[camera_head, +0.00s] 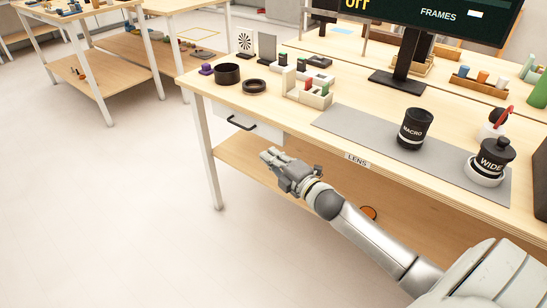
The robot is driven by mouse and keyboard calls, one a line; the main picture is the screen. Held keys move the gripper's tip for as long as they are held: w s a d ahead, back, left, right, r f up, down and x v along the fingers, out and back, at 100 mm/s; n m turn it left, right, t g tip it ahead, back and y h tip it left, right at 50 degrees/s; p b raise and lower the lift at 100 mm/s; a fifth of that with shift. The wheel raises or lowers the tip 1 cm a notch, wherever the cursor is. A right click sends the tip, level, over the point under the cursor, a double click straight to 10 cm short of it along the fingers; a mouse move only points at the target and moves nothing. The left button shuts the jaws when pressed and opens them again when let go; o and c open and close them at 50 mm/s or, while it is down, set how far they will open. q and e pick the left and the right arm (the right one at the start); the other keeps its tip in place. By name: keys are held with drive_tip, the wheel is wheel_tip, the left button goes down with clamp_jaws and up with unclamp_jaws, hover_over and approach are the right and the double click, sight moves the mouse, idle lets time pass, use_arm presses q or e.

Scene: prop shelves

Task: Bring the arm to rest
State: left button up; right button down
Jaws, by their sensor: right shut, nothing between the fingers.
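My right arm (378,236) comes in from the lower right and reaches toward the middle of the picture. My right gripper (268,155) is shut and empty. It is in the air in front of the workbench (290,112), below the tabletop's front edge and left of the LENS label (357,160). My left gripper is not in view.
A grey mat (360,128) holds a MACRO lens (414,129) and a WIDE lens (490,160). Open floor (110,220) lies left.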

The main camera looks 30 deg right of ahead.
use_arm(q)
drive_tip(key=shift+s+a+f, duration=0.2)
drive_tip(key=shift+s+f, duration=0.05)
use_arm(e)
drive_tip(key=shift+s, duration=0.5)
